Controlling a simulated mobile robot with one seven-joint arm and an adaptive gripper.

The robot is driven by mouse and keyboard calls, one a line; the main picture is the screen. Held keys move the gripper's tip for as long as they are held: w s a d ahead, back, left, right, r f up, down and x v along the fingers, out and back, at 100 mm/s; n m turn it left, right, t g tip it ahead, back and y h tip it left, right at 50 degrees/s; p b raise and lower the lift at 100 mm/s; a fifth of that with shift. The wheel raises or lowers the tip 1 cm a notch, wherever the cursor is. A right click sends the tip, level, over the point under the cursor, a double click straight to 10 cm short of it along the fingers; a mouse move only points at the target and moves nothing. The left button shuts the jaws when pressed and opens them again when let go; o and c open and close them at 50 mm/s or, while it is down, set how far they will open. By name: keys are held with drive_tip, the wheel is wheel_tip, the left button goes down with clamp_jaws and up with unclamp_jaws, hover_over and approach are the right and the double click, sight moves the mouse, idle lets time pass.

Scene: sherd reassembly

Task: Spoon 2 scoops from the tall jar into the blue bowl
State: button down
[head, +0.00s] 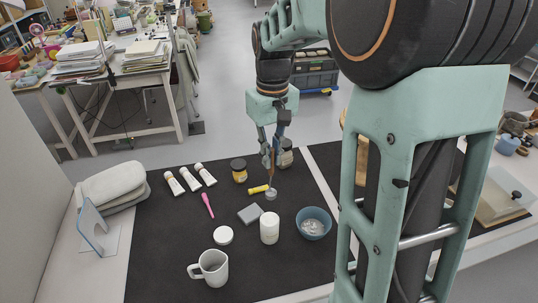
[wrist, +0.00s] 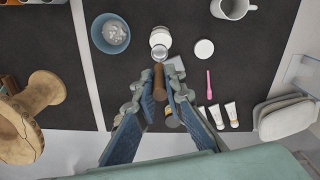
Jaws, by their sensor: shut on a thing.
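My gripper (head: 268,158) is shut on the wooden handle of a spoon (head: 271,195), which hangs bowl-down above the black mat. In the wrist view my gripper (wrist: 158,82) has the brown handle between its fingers, and the spoon's metal bowl (wrist: 160,54) overlaps the near edge of the jar in the picture. The tall white jar (head: 269,230) stands upright on the mat, in front of the spoon in the head view. The blue bowl (head: 303,229) is right of the jar and holds pale grey material. I cannot tell whether the spoon carries anything.
A white lid (head: 223,235) lies left of the jar, with a grey block (head: 250,214) behind it. A white mug (head: 212,268) stands at front left. A pink tool (head: 208,205), several tubes and a yellow-labelled jar (head: 239,170) lie or stand farther back.

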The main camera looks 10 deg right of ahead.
sight(270, 192)
drive_tip(key=shift+a+r, duration=0.1)
drive_tip(key=shift+a, duration=0.1)
drive_tip(key=shift+f+b, duration=4.55)
drive_tip(key=shift+f, duration=1.7)
drive_tip(key=shift+r+p, duration=4.95)
drive_tip(key=shift+r, duration=1.1)
drive_tip(key=shift+w+a+r+p, duration=0.1)
drive_tip(key=shift+p, duration=0.4)
